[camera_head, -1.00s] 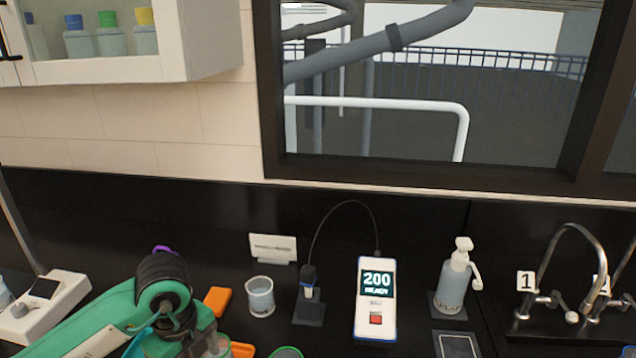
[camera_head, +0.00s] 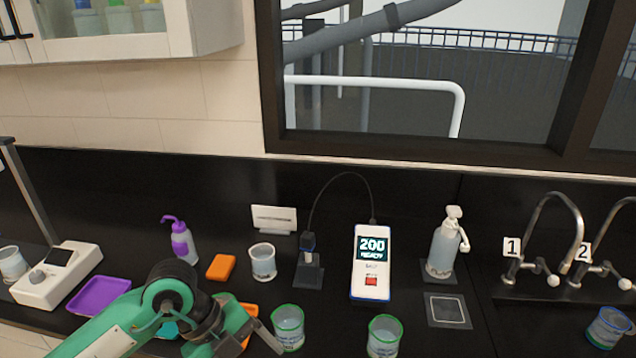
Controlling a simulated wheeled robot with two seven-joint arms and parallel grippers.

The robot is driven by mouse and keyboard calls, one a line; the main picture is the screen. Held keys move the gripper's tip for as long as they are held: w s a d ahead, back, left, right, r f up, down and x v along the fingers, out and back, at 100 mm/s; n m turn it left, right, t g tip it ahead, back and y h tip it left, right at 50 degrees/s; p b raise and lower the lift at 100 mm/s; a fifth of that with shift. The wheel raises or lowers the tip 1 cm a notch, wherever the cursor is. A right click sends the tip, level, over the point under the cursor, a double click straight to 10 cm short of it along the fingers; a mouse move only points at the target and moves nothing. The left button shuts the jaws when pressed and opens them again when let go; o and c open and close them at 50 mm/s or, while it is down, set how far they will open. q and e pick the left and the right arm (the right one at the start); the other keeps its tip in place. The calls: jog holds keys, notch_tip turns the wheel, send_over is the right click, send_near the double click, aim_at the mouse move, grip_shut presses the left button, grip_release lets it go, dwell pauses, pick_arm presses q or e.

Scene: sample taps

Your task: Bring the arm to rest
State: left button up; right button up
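My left arm (camera_head: 108,325) comes in green from the lower left, bends at a dark joint and points right along the bench front. Its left gripper (camera_head: 262,338) shows only partly at the bottom, near a green-rimmed beaker (camera_head: 288,328); its finger gap cannot be made out, and I cannot tell whether it touches the beaker. My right arm and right gripper are not in view.
On the bench are a meter reading 200 READY (camera_head: 371,262), a pump bottle (camera_head: 445,243), a clear beaker (camera_head: 262,262), another green-rimmed beaker (camera_head: 383,337), a purple wash bottle (camera_head: 182,242) and a purple tray (camera_head: 98,295). Taps (camera_head: 535,265) and a blue-rimmed beaker (camera_head: 608,327) are right.

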pick_arm(q)
jog(key=s+d+r+m+h, duration=0.1)
jog(key=s+d+r+h, duration=0.3)
jog(key=d+r+h, duration=0.65)
jog(key=w+a+r+n+t+h, duration=0.6)
jog(key=n+t, duration=0.3)
jog(key=t, duration=0.4)
jog(key=w+a+f+n+t+y, duration=0.3)
jog(key=w+a+n+t+y, duration=0.3)
jog(key=n+t+y, duration=0.55)
jog(key=s+a+f+n+g+y, duration=0.35)
jog(key=a+f+g+y, duration=0.2)
jog(key=f, duration=0.35)
jog(key=s+a+f+n+g+y, duration=0.2)
jog(key=a+f+n+g+y, duration=0.25)
jog(key=f+y, duration=0.4)
jog(key=s+f+m+g+h, duration=0.25)
jog(key=s+f+g, duration=0.75)
jog(key=s+f, duration=0.6)
notch_tip(320, 180, down, 28)
jog(key=g, duration=0.1)
jog(key=s+a+f+g, duration=0.1)
jog(key=s+a+f, duration=0.2)
jog(key=s+f, duration=1.7)
jog(key=shift+a+f, duration=0.2)
